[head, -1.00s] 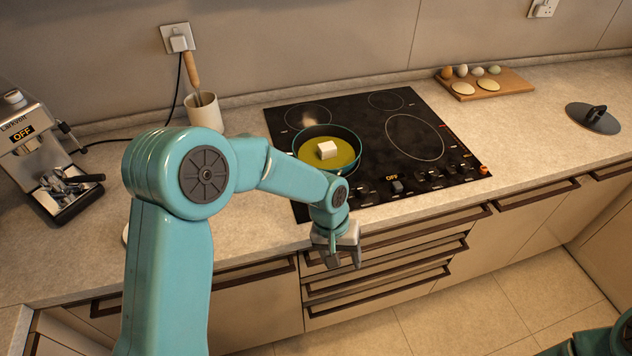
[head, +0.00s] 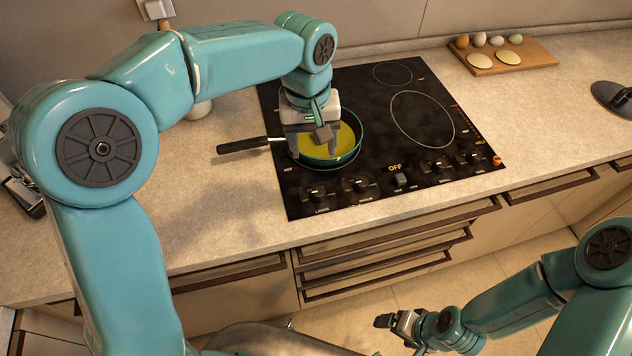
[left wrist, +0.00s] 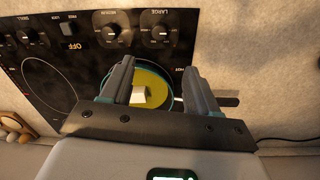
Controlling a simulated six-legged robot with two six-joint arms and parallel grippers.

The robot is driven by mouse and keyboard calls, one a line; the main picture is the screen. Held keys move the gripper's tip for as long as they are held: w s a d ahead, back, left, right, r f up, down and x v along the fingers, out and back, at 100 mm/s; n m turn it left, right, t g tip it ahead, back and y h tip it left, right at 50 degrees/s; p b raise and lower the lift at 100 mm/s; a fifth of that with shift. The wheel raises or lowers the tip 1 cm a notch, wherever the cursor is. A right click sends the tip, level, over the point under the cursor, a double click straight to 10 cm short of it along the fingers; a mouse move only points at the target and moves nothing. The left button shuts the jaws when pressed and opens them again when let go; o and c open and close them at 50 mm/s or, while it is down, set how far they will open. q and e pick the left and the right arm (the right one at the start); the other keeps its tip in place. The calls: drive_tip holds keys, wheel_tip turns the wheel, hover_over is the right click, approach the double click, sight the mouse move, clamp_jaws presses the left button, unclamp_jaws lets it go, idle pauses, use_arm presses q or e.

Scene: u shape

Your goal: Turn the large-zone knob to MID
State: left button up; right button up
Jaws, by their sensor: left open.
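The large-zone knob (head: 317,192), a dark knob with a LARGE label, is at the front left of the black cooktop (head: 420,82). It also shows in the left wrist view (left wrist: 160,33), upside down; its setting is too small to read surely. My left gripper (head: 315,148) is open, above the pan and behind the knob, apart from it. Its two fingers (left wrist: 157,72) show in the left wrist view. My right gripper (head: 398,325) is low in front of the drawers; its jaw state is unclear.
The pan (head: 356,156) holds yellow liquid and a pale cube (left wrist: 142,97); its handle (head: 242,145) points left. Other knobs run along the cooktop front, with a lit OFF display (head: 395,167). A board (head: 535,55) with eggs and a dark lid (head: 612,98) are at right.

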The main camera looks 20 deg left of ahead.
sight(318, 191)
use_arm(q)
drive_tip(key=f, duration=0.4)
drive_tip(key=f+p, duration=0.1)
drive_tip(key=f, duration=0.4)
drive_tip(key=d+f, duration=0.1)
drive_tip(key=f, duration=0.4)
drive_tip(key=shift+f, duration=0.1)
drive_tip(key=shift+w+a+f, duration=0.1)
drive_tip(key=shift+f, duration=0.45)
drive_tip(key=c, duration=1)
drive_tip(key=shift+c, duration=0.2)
